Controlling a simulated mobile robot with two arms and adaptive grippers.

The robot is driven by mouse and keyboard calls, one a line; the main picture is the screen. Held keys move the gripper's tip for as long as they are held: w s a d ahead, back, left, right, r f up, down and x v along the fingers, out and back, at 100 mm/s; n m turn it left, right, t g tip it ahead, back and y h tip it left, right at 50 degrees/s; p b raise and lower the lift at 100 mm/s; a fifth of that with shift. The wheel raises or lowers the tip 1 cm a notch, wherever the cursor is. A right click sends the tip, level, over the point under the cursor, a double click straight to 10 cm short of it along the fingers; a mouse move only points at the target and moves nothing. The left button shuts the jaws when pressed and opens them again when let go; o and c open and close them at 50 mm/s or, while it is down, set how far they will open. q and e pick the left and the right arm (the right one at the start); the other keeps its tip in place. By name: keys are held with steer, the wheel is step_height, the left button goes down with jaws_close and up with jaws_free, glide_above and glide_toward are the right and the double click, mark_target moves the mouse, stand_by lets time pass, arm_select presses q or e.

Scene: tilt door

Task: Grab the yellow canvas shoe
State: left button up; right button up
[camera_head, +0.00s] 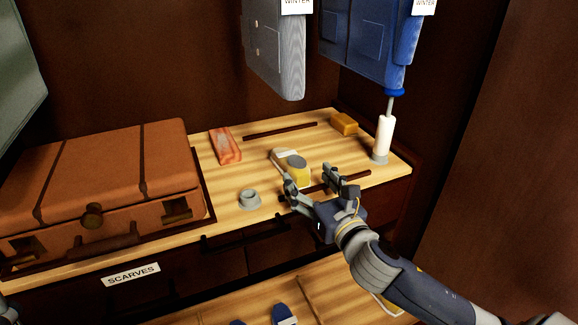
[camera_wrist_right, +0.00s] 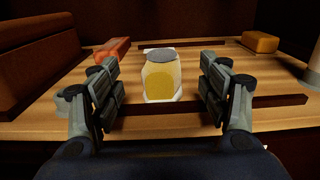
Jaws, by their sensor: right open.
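My right gripper (camera_head: 309,182) is open over the front edge of the wooden shelf top. In the right wrist view its fingers (camera_wrist_right: 160,88) stand wide apart, with a yellow jar with a grey lid (camera_wrist_right: 161,80) beyond and between them, untouched. The jar (camera_head: 296,168) also shows in the head view. No yellow shoe shows clearly. A pale yellow-edged item (camera_head: 388,304) lies low, partly hidden behind my right arm; I cannot tell whether it is the shoe. My left gripper is not clearly in view.
A brown suitcase (camera_head: 110,180) fills the left of the shelf top. A small grey cup (camera_head: 249,199), a red box (camera_head: 225,146), an orange block (camera_head: 344,124) and a white roller (camera_head: 384,138) stand around. Blue shoes (camera_head: 284,316) lie below. Garments hang above.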

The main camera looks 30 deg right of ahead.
mark_target(295, 162)
steer(key=w, duration=0.3)
steer(key=shift+w+f, duration=0.1)
steer(key=w+b, duration=0.2)
steer(key=w, duration=0.2)
steer(key=shift+d+f, duration=0.1)
steer(key=shift+w+b, duration=0.35)
steer(key=shift+w, duration=0.3)
steer(key=c, duration=1.2)
